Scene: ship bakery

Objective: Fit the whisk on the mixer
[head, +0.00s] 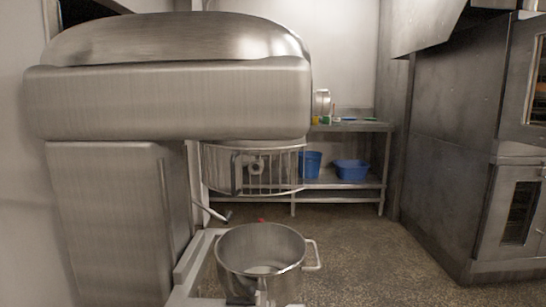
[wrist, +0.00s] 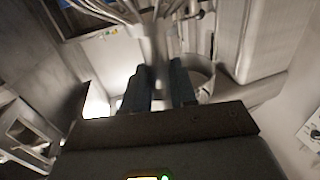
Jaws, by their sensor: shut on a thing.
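The large steel mixer (head: 170,100) fills the left of the head view. Under its head hangs a round wire guard (head: 225,175), with a short attachment shaft (head: 256,164) showing behind the bars. The steel bowl (head: 262,250) stands below it and looks empty. My gripper (wrist: 161,75) shows only in the wrist view, its two dark fingers shut on the whisk (wrist: 157,42). The whisk's pale shaft passes between the fingers, and thin wires spread at the top of that view. The whisk is not visible in the head view, and the wrist view is blurred.
A steel table (head: 345,126) with a lower shelf stands behind; blue tubs (head: 351,170) sit on the shelf. A large steel oven (head: 450,150) stands at the right. Speckled floor (head: 370,260) is clear between oven and bowl.

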